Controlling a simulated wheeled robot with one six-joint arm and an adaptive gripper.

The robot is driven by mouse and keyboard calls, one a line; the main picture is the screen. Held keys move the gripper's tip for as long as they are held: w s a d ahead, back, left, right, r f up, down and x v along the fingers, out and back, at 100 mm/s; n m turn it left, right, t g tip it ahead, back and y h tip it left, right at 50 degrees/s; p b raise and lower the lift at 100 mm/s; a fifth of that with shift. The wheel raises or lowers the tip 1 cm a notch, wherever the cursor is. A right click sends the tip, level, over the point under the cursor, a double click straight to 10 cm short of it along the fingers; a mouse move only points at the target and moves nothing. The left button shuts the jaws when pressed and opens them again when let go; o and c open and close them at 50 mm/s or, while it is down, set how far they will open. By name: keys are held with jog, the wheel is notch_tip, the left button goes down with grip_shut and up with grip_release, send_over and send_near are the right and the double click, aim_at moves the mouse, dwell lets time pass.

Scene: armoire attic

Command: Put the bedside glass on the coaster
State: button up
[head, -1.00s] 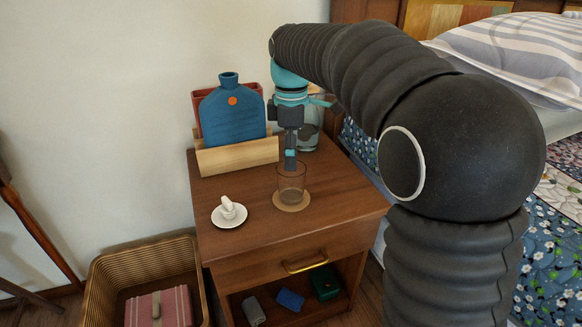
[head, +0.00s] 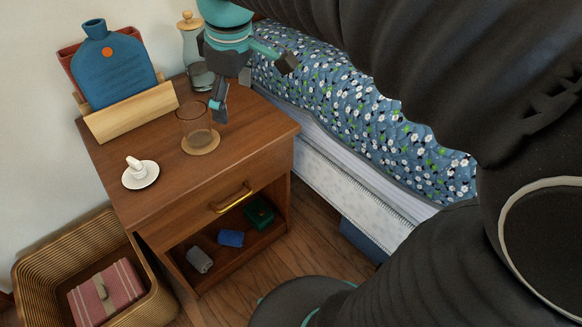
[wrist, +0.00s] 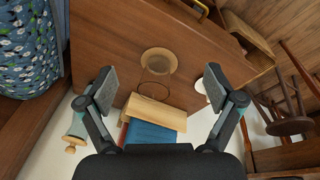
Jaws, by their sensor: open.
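The clear bedside glass (head: 193,118) stands upright on the round tan coaster (head: 203,151) on the wooden nightstand (head: 215,165). In the wrist view the glass (wrist: 156,88) and the coaster (wrist: 158,52) show between and beyond the fingers. My gripper (head: 252,84) is open and empty, with its fingers spread wide. In the head view it is up and to the right of the glass, and one fingertip appears close to the glass's right side. I see no contact. The wrist view also shows my open gripper (wrist: 167,100).
A white saucer (head: 146,181) with a small white item lies front-left of the glass. A wooden holder (head: 130,112) carries a blue bottle-shaped object (head: 118,75). A pale stoppered carafe (head: 190,45) stands behind. A wicker basket (head: 40,262) is on the floor; the bed (head: 350,120) is right.

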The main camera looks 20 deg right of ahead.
jog(key=s+d+f+m+t, duration=0.1)
jog(key=s+d+f+m, duration=0.1)
jog(key=s+f+m, duration=0.2)
jog(key=s+d+f+m+t, duration=0.2)
jog(key=s+d+f+m, duration=0.1)
jog(key=s, duration=0.7)
jog(key=shift+s+d+f+m, duration=0.3)
jog(key=shift+f+m, duration=0.5)
jog(key=shift+m, duration=0.5)
